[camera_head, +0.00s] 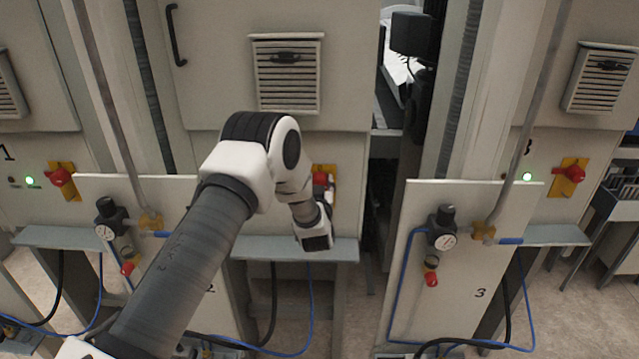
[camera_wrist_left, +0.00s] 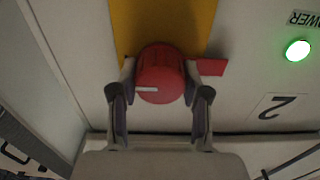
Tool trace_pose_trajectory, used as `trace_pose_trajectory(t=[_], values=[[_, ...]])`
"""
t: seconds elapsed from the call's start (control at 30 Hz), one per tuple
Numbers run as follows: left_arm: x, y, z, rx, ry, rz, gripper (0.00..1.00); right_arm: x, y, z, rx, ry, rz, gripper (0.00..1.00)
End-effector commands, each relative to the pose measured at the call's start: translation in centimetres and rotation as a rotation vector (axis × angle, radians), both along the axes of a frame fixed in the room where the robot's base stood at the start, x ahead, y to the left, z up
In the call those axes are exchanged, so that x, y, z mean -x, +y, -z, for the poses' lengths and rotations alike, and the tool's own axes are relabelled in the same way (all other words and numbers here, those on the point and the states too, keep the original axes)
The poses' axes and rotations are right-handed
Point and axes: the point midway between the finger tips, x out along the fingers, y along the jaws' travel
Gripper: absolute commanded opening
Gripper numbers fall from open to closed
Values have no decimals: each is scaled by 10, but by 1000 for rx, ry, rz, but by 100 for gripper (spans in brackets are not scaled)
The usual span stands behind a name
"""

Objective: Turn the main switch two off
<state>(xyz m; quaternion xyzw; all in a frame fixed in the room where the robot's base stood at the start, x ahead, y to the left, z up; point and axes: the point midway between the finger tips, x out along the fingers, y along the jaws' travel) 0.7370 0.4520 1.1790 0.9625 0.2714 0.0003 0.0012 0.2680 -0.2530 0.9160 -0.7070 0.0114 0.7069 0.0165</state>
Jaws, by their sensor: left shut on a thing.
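Main switch two is a red round knob (camera_wrist_left: 160,75) on a yellow plate (camera_wrist_left: 128,25), beside the label 2 (camera_wrist_left: 278,107), which appears upside down in the left wrist view. A white mark on the knob lies roughly horizontal in that view. My left gripper (camera_wrist_left: 160,82) has its two fingers on opposite sides of the knob, shut on it. In the head view the red switch (camera_head: 320,178) shows just past my left wrist, partly hidden by it. My right gripper is not in view.
A green power light (camera_wrist_left: 297,50) is lit near the switch. Similar red switches stand on the left machine (camera_head: 60,175) and right machine (camera_head: 574,173). A grey ledge (camera_head: 345,249) runs below switch two. White panels with gauges (camera_head: 443,237) flank the spot.

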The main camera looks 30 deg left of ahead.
Motion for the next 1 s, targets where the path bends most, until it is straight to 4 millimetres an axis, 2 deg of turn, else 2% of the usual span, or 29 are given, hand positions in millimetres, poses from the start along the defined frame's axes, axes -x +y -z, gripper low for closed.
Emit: trace_pose_trajectory(t=[0.17, 0.37, 1.0], values=[[0, 0, 2, 23, -15, 0, 12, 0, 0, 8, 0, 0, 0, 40], [0, 1, 4, 97, -63, -1, 12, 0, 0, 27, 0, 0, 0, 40], [1, 3, 9, 579, -359, 1, 12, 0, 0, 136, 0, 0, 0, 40]])
